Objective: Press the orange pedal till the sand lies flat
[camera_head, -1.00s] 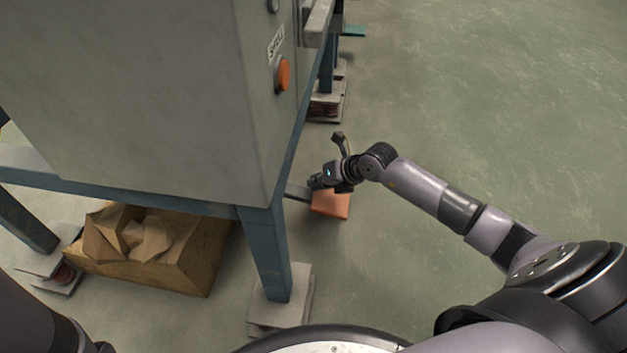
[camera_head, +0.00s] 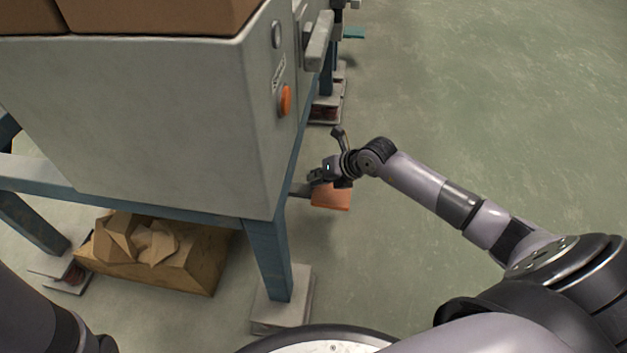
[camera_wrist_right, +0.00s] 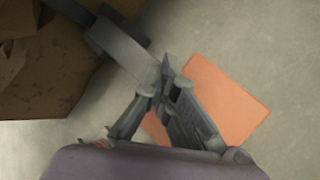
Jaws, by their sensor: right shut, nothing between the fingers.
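The orange pedal (camera_head: 331,198) is a flat plate low at the machine's right side, on a grey bar that comes from under the frame. It also shows in the right wrist view (camera_wrist_right: 228,98). My right gripper (camera_head: 317,178) is shut and empty, over the pedal's left part, where the bar joins it. In the right wrist view its fingertips (camera_wrist_right: 165,88) overlap the pedal's left edge; I cannot tell whether they touch it. The sand is not in view. My left gripper is not in view; only part of my left arm shows at the lower left.
The grey machine (camera_head: 160,110) stands on a blue frame with a near leg (camera_head: 270,262) left of the pedal. An orange button (camera_head: 285,100) is on its side. An open cardboard box (camera_head: 190,262) lies beneath. The green floor (camera_head: 500,110) at right is clear.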

